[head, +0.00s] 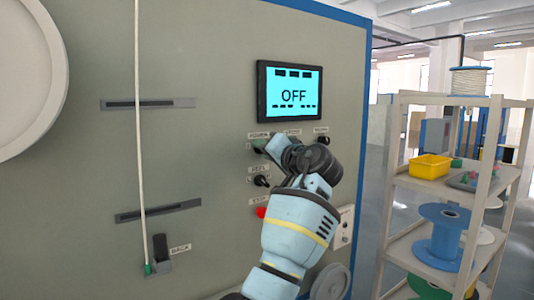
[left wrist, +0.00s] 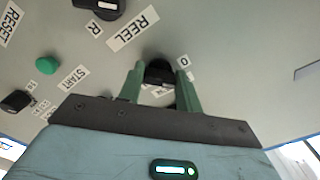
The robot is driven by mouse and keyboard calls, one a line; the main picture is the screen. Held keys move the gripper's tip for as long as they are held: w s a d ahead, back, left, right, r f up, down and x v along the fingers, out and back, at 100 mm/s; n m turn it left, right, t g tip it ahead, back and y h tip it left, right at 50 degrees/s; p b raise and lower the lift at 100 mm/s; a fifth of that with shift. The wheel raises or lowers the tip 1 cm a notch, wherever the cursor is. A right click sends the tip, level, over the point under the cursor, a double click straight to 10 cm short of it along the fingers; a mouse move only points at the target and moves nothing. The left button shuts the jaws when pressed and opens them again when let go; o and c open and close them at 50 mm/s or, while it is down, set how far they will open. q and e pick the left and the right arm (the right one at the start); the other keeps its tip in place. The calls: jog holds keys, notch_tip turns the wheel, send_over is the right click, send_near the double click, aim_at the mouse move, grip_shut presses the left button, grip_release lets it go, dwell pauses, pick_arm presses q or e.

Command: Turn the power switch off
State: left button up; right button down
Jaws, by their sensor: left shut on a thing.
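The grey machine panel (head: 90,210) carries a black power switch (left wrist: 160,72) under its POWER label (head: 258,135). In the left wrist view the green fingers of my left gripper (left wrist: 161,86) stand on either side of this switch and are shut on it. A 0 mark (left wrist: 184,60) shows beside the switch. In the head view my left gripper (head: 258,147) reaches the panel from below right and largely hides the switch. My right gripper is not in view.
The black REEL knob (head: 262,181) and red STOP button (head: 261,212) sit below the switch. A green START button (left wrist: 47,65) and a black knob (head: 323,141) are close by. A pale cable (head: 138,150) runs down the panel. Shelves (head: 400,170) stand at right.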

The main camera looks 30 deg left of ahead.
pick_arm(q)
jog(key=shift+n, duration=0.3)
jog(key=o, duration=1)
jog(key=shift+d, duration=0.1)
jog(key=b+v, duration=0.1)
jog(key=v, duration=0.6)
jog(key=shift+s+d, duration=0.2)
jog(key=shift+d, duration=0.1)
